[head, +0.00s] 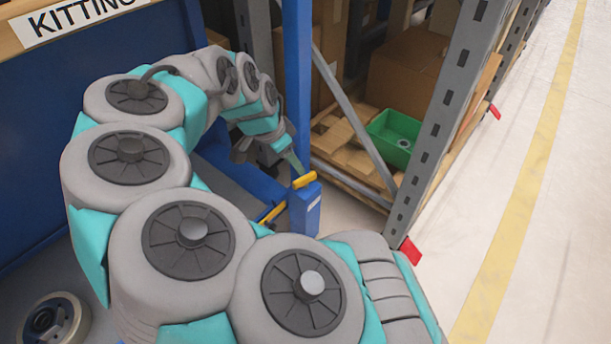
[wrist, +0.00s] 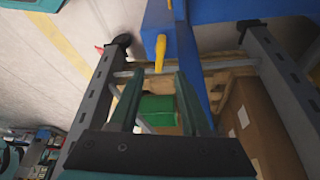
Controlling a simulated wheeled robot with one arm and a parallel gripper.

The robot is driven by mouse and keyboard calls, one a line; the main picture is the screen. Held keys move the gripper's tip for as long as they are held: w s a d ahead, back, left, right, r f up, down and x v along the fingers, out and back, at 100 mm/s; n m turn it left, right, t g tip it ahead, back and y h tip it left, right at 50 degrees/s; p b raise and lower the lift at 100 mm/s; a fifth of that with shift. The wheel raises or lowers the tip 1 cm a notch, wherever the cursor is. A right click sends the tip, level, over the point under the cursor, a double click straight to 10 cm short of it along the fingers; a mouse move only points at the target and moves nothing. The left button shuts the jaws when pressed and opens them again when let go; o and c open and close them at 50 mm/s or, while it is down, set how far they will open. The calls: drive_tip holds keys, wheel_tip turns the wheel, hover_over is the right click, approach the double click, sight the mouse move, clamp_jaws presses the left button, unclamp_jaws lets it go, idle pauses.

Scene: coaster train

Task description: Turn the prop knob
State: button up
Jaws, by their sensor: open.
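The prop knob looks to be the short yellow handle (head: 304,180) on top of a small blue box (head: 306,208) beside the blue post in the head view. In the wrist view the yellow handle (wrist: 160,52) sticks out from the blue box (wrist: 156,25). My gripper (wrist: 158,76) is open, with the handle's near end at the gap between its fingertips. I cannot tell whether either finger touches it. In the head view my gripper (head: 292,160) is just above and left of the handle, partly hidden by my arm.
A blue post (head: 297,80) rises close to my gripper. A grey rack upright (head: 440,120) and diagonal brace stand to the right. Behind are cardboard boxes (head: 405,68) and a green bin (head: 393,135) on a pallet. The floor right of the rack is clear.

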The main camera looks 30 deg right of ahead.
sight(304, 177)
drive_tip(key=b+x, duration=0.1)
drive_tip(key=x, duration=0.6)
drive_tip(key=shift+d+f, duration=0.1)
clamp_jaws()
idle(0.5)
